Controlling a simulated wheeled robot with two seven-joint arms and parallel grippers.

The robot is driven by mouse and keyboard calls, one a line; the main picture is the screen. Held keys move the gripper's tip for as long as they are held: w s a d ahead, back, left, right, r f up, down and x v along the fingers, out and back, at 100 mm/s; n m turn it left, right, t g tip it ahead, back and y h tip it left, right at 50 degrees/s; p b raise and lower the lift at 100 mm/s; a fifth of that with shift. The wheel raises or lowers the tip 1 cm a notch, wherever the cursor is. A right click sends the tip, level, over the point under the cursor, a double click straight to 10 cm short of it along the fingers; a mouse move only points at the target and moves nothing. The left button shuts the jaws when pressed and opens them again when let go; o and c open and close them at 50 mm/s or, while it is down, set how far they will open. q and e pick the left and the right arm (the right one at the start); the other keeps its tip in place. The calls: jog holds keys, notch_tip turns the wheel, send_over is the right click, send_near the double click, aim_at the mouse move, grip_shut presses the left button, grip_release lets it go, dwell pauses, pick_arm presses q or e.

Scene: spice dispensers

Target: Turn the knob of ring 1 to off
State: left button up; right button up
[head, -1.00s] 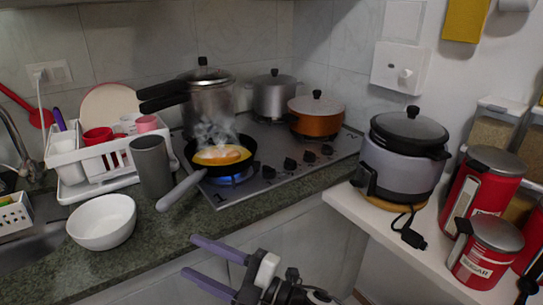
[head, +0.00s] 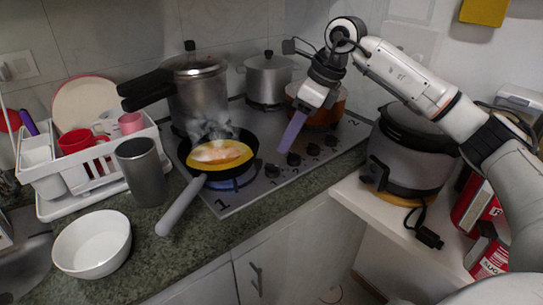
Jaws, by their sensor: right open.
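The black stove (head: 340,155) has a row of several dark knobs along its front edge. The knob nearest the printed "1" (head: 271,171) is at the left end of the row. Ring 1 shows a blue flame (head: 236,183) under a smoking frying pan (head: 242,160) with yellow food. My right gripper (head: 289,147) reaches in from the right, its purple fingers pointing down above the knobs, near the second knob (head: 294,159). It is open and empty; the fingers overlap in this view. Contact with a knob cannot be told. My left gripper is not in view.
A pressure cooker (head: 198,95), a steel pot (head: 267,78) and an orange pot (head: 337,108) stand behind. A rice cooker (head: 405,160) stands at right. A cup (head: 143,175) and bowl (head: 92,246) are left.

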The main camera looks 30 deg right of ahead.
aim_at(276, 166)
jog(key=x, duration=0.9)
jog(key=shift+a+f+p, duration=0.15)
jog(key=shift+a+p, duration=0.1)
jog(key=shift+p, duration=0.15)
jog(key=c, duration=1)
